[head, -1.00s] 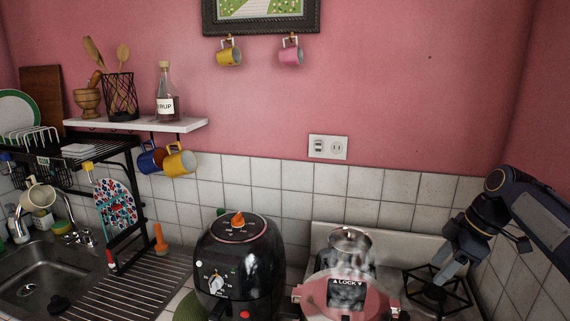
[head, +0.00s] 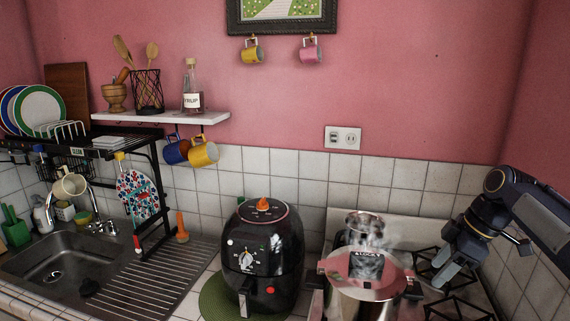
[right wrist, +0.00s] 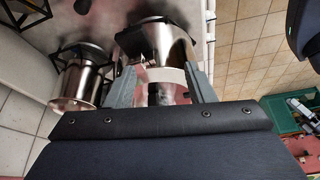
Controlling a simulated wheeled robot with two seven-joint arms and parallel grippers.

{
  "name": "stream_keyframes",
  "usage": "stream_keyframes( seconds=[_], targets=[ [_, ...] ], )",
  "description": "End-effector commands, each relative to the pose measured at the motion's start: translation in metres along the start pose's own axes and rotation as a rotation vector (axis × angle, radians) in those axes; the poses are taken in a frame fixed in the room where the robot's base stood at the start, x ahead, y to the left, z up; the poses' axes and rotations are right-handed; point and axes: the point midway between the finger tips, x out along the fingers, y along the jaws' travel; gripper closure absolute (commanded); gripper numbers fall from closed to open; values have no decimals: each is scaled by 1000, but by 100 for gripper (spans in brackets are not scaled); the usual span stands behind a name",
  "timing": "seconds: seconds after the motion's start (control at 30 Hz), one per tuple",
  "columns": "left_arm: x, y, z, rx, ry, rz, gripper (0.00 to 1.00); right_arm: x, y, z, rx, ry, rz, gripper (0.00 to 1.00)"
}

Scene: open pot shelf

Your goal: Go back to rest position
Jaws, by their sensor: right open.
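In the right wrist view the lidded pot (right wrist: 152,36) lies beyond the fingers and the smaller pot (right wrist: 82,84) to the left. My left gripper is out of view.
A black air fryer (head: 264,255) stands on a green mat left of the stove. A sink (head: 60,262) and dish rack (head: 150,190) are at the left. A white shelf (head: 160,118) and hanging mugs are on the wall. The right wall is close to my right arm.

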Motion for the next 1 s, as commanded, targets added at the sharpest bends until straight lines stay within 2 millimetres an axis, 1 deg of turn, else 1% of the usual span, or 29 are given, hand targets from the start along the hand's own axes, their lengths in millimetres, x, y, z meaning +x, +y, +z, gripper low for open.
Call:
stream_keyframes(
  seconds=[0.27, 0.37, 0.57, 0.67, 0.77, 0.8, 0.87, 0.9, 0.97, 1.0],
  targets=[
    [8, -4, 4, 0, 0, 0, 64, 5, -23, -2, 73, -16, 28, 51],
    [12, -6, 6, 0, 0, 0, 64, 8, -37, -3, 119, -22, 45, 51],
    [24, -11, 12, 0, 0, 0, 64, 21, -77, 2, 261, -24, 95, 51],
    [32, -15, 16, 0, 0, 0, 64, 33, -106, 9, 365, -14, 129, 51],
    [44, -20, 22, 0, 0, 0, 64, 53, -144, 22, 510, 18, 170, 51],
    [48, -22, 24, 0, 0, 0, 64, 63, -160, 28, 577, 37, 184, 51],
    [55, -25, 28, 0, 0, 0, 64, 80, -184, 39, 678, 71, 202, 51],
    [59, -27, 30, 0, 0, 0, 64, 92, -199, 46, 746, 98, 210, 51],
    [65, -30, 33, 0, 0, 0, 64, 111, -221, 56, 845, 140, 216, 51],
    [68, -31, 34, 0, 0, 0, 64, 123, -234, 62, 906, 168, 217, 51]
  ],
)
